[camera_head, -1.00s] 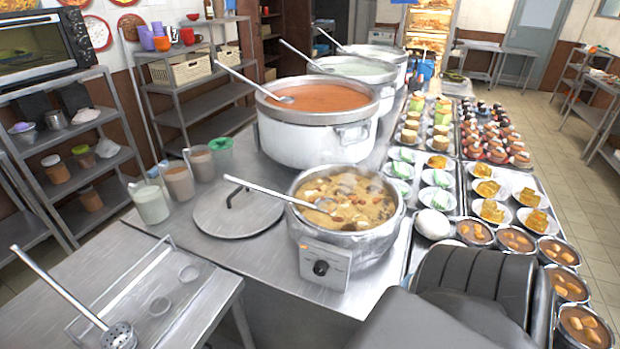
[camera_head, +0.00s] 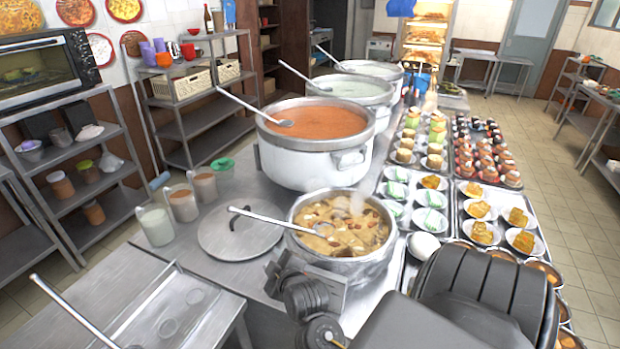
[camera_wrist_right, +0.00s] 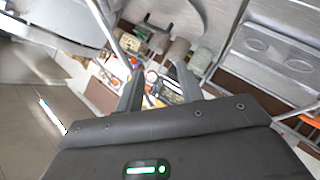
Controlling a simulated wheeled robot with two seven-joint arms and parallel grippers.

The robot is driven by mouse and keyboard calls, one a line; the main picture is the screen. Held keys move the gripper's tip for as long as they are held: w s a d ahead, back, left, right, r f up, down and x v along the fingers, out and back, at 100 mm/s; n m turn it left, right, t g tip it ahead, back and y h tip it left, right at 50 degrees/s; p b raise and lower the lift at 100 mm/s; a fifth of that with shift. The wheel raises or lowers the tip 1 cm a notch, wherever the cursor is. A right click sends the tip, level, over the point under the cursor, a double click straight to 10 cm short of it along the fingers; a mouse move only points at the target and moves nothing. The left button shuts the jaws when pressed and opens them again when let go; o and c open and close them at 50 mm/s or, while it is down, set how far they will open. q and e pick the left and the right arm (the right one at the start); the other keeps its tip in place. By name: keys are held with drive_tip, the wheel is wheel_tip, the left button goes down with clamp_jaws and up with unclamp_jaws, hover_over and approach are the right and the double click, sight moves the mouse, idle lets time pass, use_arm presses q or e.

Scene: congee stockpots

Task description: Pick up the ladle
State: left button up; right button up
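The nearest ladle (camera_head: 270,218) rests in the small pot of chunky stew (camera_head: 345,228), its handle sloping over the left rim above the lid. Other ladles lean in the red-soup pot (camera_head: 250,107), the pale green pot (camera_head: 303,75) and the far pot (camera_head: 328,57). Another ladle handle (camera_head: 72,310) is at the lower left, its lower end cut off. My right gripper (camera_head: 283,277) is in front of the small pot, below the ladle handle. In the right wrist view its two fingers (camera_wrist_right: 156,85) are spread, with nothing seen held between them. My left gripper is not seen.
A flat lid (camera_head: 240,238) lies left of the small pot, beside several containers (camera_head: 183,203). Trays of plated food fill the right side of the counter. A white egg-shaped item (camera_head: 423,245) sits right of the pot. Shelves stand at the left.

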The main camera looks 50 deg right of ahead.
sight(268, 221)
drive_tip(key=w+d+h, duration=0.1)
drive_tip(key=w+d, duration=0.1)
drive_tip(key=w+d+r+h, duration=0.1)
drive_tip(key=w+d, duration=0.1)
drive_tip(key=w+d+r+p, duration=0.1)
drive_tip(key=w+d, duration=0.2)
drive_tip(key=shift+t+h, duration=0.4)
drive_tip(key=shift+w+r, duration=0.1)
drive_tip(key=shift+w, duration=0.05)
drive_tip(key=p+x, duration=0.1)
drive_tip(key=x, duration=0.1)
drive_tip(key=p+x, duration=0.1)
drive_tip(key=x, duration=0.1)
drive_tip(key=shift+w+a+r, duration=0.1)
drive_tip(key=shift+w+r, duration=0.1)
drive_tip(key=shift+w, duration=0.15)
drive_tip(key=shift+w+f, duration=0.15)
drive_tip(key=shift+w, duration=0.1)
clamp_jaws()
idle(0.7)
